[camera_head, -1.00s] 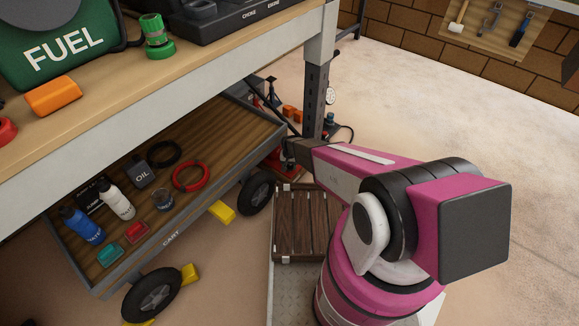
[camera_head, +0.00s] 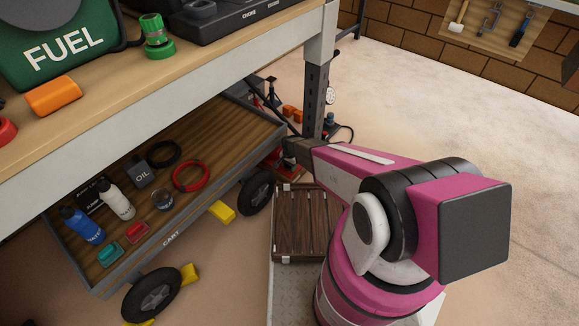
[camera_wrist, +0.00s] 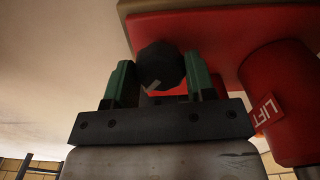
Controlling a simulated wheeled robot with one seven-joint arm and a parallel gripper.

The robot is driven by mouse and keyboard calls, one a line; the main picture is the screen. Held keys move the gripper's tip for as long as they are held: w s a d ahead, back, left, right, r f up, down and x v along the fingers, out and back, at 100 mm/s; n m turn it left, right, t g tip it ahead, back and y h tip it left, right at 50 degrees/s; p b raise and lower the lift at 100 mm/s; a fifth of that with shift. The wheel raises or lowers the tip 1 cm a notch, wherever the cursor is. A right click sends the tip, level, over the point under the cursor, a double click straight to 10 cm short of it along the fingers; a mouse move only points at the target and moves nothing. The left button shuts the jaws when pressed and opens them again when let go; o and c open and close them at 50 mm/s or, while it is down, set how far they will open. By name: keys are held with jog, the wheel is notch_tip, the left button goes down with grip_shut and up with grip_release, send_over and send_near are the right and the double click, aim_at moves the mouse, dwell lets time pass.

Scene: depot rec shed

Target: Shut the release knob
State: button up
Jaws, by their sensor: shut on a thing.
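The release knob (camera_wrist: 160,66) is a dark round knob on the red jack, seen in the wrist view. A small pale mark shows on its face. My gripper (camera_wrist: 158,84) has its two green-padded fingers on either side of the knob and is shut on it. The red body (camera_wrist: 225,40) of the jack lies behind and to the right, with a red part labelled LIFT (camera_wrist: 285,105). In the head view my gripper is hidden beyond my wrist, low by the bench leg; a bit of the red jack (camera_head: 287,172) shows there.
A cart (camera_head: 170,240) with bottles and rings on it stands left of my arm, under the workbench (camera_head: 150,90). The bench leg (camera_head: 316,95) rises just behind my wrist. A slatted wooden crate (camera_head: 300,225) lies below my forearm. Open floor (camera_head: 450,110) lies to the right.

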jog(key=m, duration=0.5)
jog(key=shift+m, duration=2.5)
jog(key=o, duration=0.9)
